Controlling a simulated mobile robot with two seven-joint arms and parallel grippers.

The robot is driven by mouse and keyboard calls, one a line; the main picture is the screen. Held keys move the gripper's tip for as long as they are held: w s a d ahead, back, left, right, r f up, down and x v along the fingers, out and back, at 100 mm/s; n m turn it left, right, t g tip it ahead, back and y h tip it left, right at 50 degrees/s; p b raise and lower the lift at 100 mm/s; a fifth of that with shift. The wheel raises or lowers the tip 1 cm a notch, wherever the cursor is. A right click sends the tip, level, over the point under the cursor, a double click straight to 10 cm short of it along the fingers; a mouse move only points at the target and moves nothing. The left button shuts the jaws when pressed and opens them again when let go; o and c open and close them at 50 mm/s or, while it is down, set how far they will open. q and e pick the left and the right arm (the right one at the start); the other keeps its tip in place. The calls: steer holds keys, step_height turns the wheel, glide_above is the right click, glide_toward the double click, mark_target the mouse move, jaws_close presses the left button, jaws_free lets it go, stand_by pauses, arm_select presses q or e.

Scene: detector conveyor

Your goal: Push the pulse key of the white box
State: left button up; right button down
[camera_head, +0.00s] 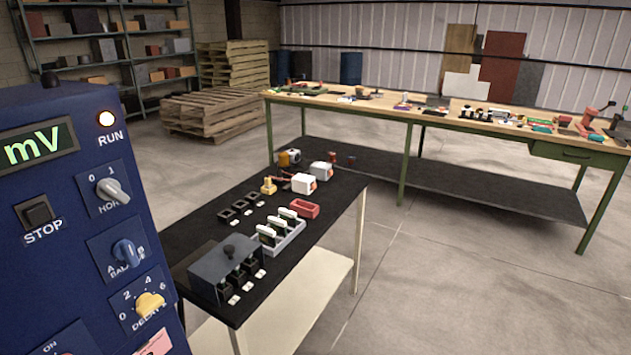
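A small white box (304,183) stands toward the far end of the black-topped table (205,235), with a bit of orange on its right side. A second, greyer white box (320,171) stands just behind it to the right. The boxes are too small in view to tell a pulse key on either. Neither of my grippers shows in the head view.
A blue control cabinet (60,225) with STOP button, knobs and lit mV display fills the left. The table also holds a yellow device (268,186), red tray (305,209), grey rack (290,238) and grey case (212,270). Open floor lies right.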

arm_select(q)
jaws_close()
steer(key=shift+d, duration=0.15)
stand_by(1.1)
